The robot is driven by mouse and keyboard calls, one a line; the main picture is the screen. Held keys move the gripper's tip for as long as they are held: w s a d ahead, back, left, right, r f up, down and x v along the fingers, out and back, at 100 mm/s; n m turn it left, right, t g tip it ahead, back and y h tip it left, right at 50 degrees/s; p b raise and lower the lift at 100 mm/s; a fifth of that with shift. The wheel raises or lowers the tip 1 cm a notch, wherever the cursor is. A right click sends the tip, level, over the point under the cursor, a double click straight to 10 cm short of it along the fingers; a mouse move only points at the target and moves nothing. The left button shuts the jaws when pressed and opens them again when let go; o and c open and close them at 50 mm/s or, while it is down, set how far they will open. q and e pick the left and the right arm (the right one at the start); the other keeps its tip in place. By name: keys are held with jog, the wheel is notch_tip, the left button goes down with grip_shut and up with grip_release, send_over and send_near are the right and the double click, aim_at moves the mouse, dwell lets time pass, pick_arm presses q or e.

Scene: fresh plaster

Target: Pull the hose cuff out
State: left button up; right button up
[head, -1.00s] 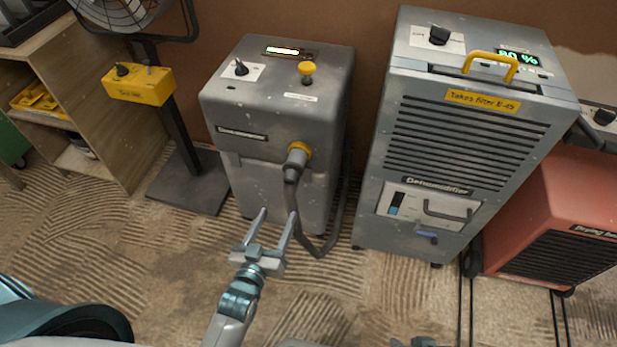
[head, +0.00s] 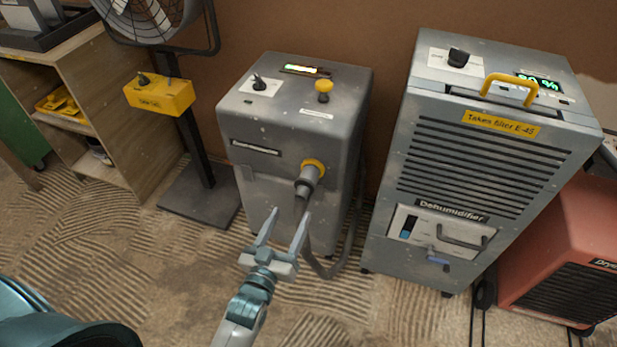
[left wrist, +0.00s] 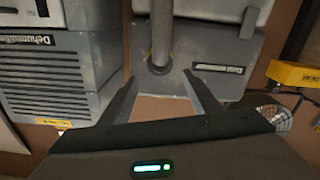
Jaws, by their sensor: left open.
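The hose cuff (head: 307,180) is a grey sleeve on the front of the grey machine (head: 262,150). It sits in a yellow ring port (head: 314,166), and a grey hose (head: 340,262) hangs from it and curves down to the right. My left gripper (head: 291,212) is open and empty, just below and in front of the cuff. In the left wrist view the hose and cuff (left wrist: 160,50) show beyond the two open fingers (left wrist: 160,90), apart from them. The right gripper does not show in the head view.
A grey dehumidifier (head: 470,170) stands to the right, with a red dryer (head: 565,250) beyond it. A fan stand with a yellow box (head: 160,95) and a wooden shelf (head: 115,110) are on the left. The ridged floor in front is clear.

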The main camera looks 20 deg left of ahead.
aim_at(304, 188)
pick_arm(q)
jog(key=w, duration=1.5)
jog(key=shift+w+d+b, duration=0.1)
jog(key=shift+d+b, duration=0.15)
jog(key=shift+b, duration=0.15)
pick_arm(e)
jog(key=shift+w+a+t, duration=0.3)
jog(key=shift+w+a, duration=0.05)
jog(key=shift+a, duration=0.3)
